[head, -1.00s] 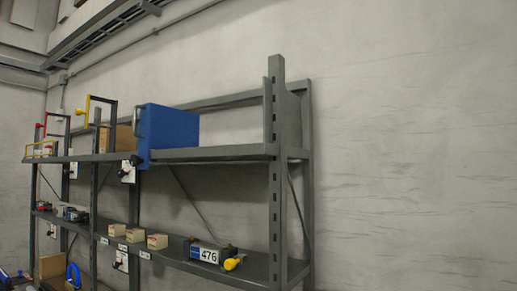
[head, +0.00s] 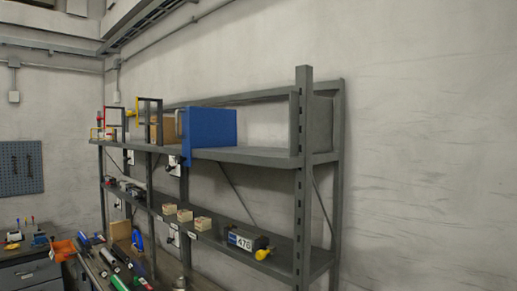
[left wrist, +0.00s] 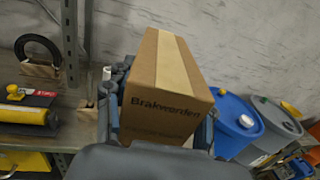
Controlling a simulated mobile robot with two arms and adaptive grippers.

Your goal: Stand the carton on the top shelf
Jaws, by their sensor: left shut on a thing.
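The brown carton (left wrist: 168,92), printed "Brakwerden" and taped along its top, fills the middle of the left wrist view. My left gripper (left wrist: 160,135) is shut on it; its fingers show at the carton's left and right sides, and a dark part of the wrist covers the carton's lower edge. In the head view the top shelf (head: 243,154) of the grey rack has a bare stretch at its right end, beside a blue box. Neither gripper nor the held carton shows in the head view.
The blue box (head: 212,130) and another brown box (head: 136,129) stand on the top shelf. A grey upright (head: 303,170) bounds its right end. The lower shelf holds small boxes and a device marked 476 (head: 246,238).

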